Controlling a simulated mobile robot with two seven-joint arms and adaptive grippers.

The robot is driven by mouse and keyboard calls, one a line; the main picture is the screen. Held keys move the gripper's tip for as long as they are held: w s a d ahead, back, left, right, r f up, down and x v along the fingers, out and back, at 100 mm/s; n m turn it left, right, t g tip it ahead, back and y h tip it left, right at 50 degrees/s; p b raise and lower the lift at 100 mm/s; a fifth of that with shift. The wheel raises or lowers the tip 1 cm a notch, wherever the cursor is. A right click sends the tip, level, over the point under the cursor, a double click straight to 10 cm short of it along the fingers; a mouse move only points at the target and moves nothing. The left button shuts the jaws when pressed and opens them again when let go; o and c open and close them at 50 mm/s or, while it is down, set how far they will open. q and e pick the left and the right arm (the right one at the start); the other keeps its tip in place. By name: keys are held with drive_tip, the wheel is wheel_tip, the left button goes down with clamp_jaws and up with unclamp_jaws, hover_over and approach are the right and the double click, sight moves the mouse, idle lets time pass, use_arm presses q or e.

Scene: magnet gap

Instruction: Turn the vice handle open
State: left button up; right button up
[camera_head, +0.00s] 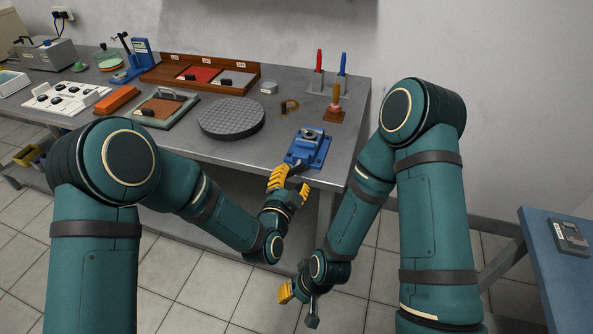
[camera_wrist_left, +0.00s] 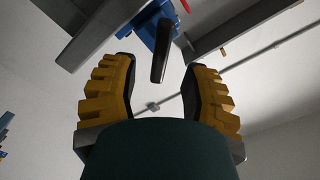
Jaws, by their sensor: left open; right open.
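The blue vice (camera_head: 308,148) sits at the front right edge of the grey workbench, with a dark metal top. Its handle is a dark bar that reaches past the bench edge toward my left gripper (camera_head: 288,182). My left gripper is open, just in front of and below the vice. In the left wrist view the dark handle (camera_wrist_left: 159,55) lies between the two spread yellow fingers, with a gap on both sides. The vice (camera_wrist_left: 150,25) shows behind it. My right gripper (camera_head: 298,304) hangs low over the floor, open and away from the vice.
A wooden-handled tool (camera_head: 334,104) stands behind the vice, near a red and a blue upright tool. A round dark plate (camera_head: 231,117) and a brown ring-like piece (camera_head: 289,106) lie to the left. A blue table (camera_head: 555,250) stands at the right.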

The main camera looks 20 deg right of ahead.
sight(295, 172)
use_arm(q)
drive_tip(key=shift+x, duration=1.85)
clamp_jaws()
